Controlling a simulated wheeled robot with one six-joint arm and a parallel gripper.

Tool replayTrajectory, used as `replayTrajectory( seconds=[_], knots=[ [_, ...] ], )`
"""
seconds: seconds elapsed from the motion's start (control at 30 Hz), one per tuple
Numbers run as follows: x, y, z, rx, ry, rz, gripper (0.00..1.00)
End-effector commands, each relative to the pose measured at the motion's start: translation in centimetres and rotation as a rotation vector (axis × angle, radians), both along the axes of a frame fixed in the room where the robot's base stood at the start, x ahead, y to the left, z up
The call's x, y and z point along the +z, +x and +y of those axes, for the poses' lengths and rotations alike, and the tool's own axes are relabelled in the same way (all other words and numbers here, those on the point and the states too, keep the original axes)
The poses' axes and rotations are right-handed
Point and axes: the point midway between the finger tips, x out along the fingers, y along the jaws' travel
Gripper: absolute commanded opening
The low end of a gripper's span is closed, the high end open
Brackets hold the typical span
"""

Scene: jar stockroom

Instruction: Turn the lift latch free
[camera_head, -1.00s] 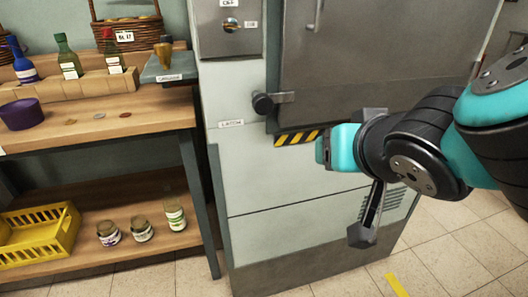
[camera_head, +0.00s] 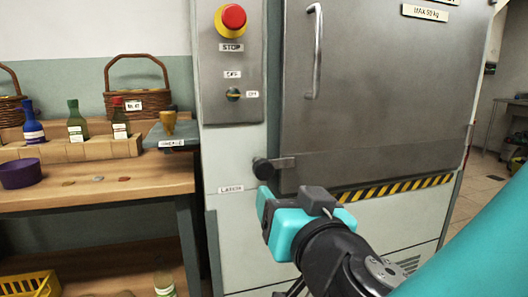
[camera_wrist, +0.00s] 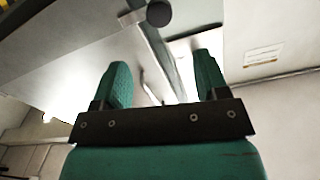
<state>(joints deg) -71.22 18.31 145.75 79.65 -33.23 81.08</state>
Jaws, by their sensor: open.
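The lift latch is a short metal bar (camera_head: 284,163) with a round black knob (camera_head: 262,169) at its left end. It lies level at the lower left corner of the grey lift door, above a "LATCH" label (camera_head: 231,189). My gripper (camera_head: 266,205) is just below the latch and apart from it, with nothing held. In the wrist view my gripper (camera_wrist: 162,68) has its two teal fingers spread. The black knob (camera_wrist: 159,13) shows beyond the fingertips at the top of that view, not between them.
The lift door (camera_head: 385,95) has a vertical handle (camera_head: 314,50) and a striped sill (camera_head: 398,188). A control panel with a red stop button (camera_head: 233,17) is above left. A wooden shelf (camera_head: 95,187) with bottles and baskets stands left of the lift.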

Motion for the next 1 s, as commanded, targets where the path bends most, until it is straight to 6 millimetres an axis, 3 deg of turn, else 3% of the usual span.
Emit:
replayTrajectory(
  seconds=[0.17, 0.4, 0.6, 0.8, 1.0],
  knots=[
    [0.4, 1.5, 0.3, 0.002, -0.01, 0.01, 0.67],
    [0.3, 7.1, 1.7, -0.003, -0.001, 0.007, 0.67],
    [0.2, 10.5, 2.8, 0.0, 0.0, 0.006, 0.67],
    [-0.1, 12.2, 3.4, 0.002, -0.001, 0.007, 0.67],
    [-0.2, 12.5, 3.5, 0.004, -0.002, 0.006, 0.67]
  ],
)
